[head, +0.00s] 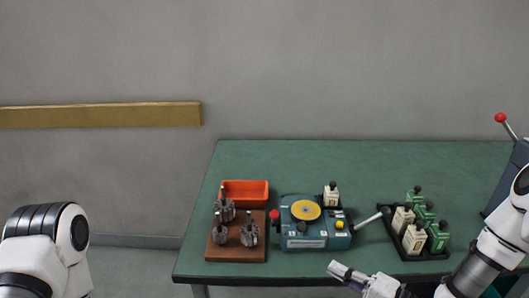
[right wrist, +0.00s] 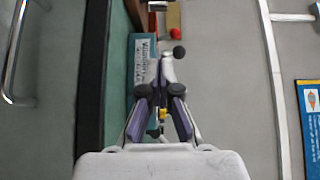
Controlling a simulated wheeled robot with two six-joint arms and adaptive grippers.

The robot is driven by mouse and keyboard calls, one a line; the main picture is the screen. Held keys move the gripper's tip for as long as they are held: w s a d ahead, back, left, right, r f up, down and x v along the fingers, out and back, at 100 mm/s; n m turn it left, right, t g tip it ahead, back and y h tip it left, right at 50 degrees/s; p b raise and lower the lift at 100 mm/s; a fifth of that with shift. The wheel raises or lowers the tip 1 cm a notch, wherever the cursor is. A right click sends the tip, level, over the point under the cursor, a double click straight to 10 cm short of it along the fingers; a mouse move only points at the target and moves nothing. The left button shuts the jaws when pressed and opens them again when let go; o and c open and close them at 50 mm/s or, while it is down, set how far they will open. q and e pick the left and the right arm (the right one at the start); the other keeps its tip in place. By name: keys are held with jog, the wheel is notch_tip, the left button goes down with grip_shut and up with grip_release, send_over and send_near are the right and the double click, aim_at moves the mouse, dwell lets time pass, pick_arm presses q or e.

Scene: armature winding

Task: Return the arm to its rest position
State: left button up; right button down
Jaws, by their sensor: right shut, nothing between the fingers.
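My right gripper (head: 345,273) is shut and empty. It is in front of the table's near edge, below and to the right of the teal winding machine (head: 302,242). In the right wrist view its fingers (right wrist: 160,97) point toward the teal machine (right wrist: 145,60), apart from it. My left arm (head: 45,245) shows at the lower left in the head view. Its gripper is out of the picture.
The green table (head: 400,165) carries a brown board (head: 236,255) with armatures, an orange bin (head: 245,190), and a black tray (head: 420,257) with several cream and green blocks. The machine's lever (head: 371,218) sticks out right. The table's back is clear.

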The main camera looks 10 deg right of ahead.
jog(key=s+a+f+n+g+h, duration=0.1)
jog(key=s+a+f+g+h, duration=0.15)
jog(key=f, duration=0.25)
jog(key=s+a+f+n+g+h+p, duration=0.1)
jog(key=s+a+f+g, duration=0.1)
jog(key=s+f+g, duration=0.3)
jog(key=s+a+f+n+h, duration=0.1)
jog(key=s+a+f+h, duration=0.15)
jog(key=f, duration=0.35)
jog(key=s+d+f+n+g+h, duration=0.2)
jog(key=s+d+n+h, duration=0.1)
jog(key=s, duration=0.3)
jog(key=s+d+f+n+g+h, duration=0.3)
jog(key=s+d, duration=0.2)
jog(key=shift+s+d+f+g, duration=0.15)
jog(key=shift+s+f+g, duration=0.1)
jog(key=shift+s+g, duration=0.15)
